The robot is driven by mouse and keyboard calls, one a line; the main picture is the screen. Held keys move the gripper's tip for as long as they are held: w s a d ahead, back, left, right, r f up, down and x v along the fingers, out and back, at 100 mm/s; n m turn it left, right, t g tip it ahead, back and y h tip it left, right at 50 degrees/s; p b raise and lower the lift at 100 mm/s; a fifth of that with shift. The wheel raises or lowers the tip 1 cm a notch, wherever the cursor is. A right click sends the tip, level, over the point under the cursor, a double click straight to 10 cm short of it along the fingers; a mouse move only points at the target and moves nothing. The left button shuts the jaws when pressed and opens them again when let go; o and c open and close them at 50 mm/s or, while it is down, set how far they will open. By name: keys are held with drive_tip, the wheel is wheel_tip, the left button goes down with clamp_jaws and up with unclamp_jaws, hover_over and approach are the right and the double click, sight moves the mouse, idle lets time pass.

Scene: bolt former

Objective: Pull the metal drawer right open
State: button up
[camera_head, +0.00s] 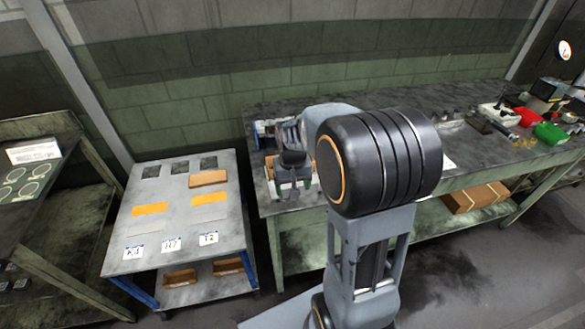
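My gripper (293,180) is over the left end of the long workbench (350,104), pointing down towards its front left corner. It is small and dark here, and I cannot tell whether its fingers are open or shut. A blue and grey item (264,130) stands on the bench just behind and left of the gripper, partly hidden by my wrist. I cannot make out a metal drawer clearly. The part of the bench behind my arm is hidden, and I see no clear contact between gripper and drawer.
A low grey table (183,228) with orange and grey blocks and labels stands left of the bench. A dark rack (40,205) is at far left. Red bin (532,117), green bin (550,133) and small parts crowd the bench's right end. A cardboard box (474,197) lies below.

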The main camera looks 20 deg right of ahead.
wheel_tip(320, 180, up, 8)
idle(0.4)
idle(0.4)
